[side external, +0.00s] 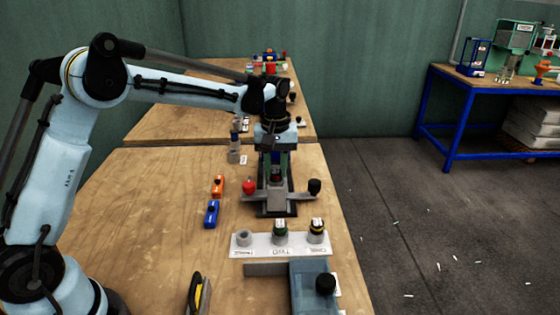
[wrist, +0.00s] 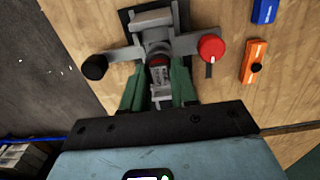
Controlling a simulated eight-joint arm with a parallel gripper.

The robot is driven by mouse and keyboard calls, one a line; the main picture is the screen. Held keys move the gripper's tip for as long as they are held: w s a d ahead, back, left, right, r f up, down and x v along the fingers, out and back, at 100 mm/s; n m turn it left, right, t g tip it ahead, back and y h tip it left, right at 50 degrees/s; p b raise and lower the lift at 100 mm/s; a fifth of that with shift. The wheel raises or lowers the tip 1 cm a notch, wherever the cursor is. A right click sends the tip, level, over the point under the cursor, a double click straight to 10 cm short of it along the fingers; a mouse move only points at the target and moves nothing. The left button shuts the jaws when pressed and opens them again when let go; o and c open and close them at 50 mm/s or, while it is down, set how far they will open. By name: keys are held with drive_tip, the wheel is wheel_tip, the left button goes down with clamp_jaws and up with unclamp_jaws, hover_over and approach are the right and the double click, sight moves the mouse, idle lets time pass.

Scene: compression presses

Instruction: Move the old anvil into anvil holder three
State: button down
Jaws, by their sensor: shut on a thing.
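The old anvil, a dark round piece with a red band (wrist: 158,60), is at the middle of the grey press (wrist: 158,22) between its two arms. In the side external view, the press (side external: 275,205) stands beyond the holder rack, and the anvil is mostly hidden behind my fingers. My gripper (wrist: 158,86) has its green fingers on either side of the anvil, shut on it. It also shows in the side external view (side external: 277,172), pointing down at the press. Anvil holder three (side external: 243,238), at the left of the white rack (side external: 262,250), looks empty.
The rack's middle holder carries a green-banded piece (side external: 280,231), its right one a yellow-banded piece (side external: 317,231). The press has a red knob (side external: 249,187) and black knob (side external: 315,187). Orange (side external: 218,186) and blue (side external: 211,214) blocks lie left. A blue-grey device (side external: 310,278) stands in front.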

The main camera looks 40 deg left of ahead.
sight(276, 171)
drive_tip(key=shift+r, duration=0.15)
idle(0.4)
drive_tip(key=shift+r, duration=1.9)
drive_tip(key=s+d, duration=0.4)
drive_tip(key=s, duration=1.1)
drive_tip(key=shift+d, duration=0.1)
drive_tip(key=shift+f, duration=2.8)
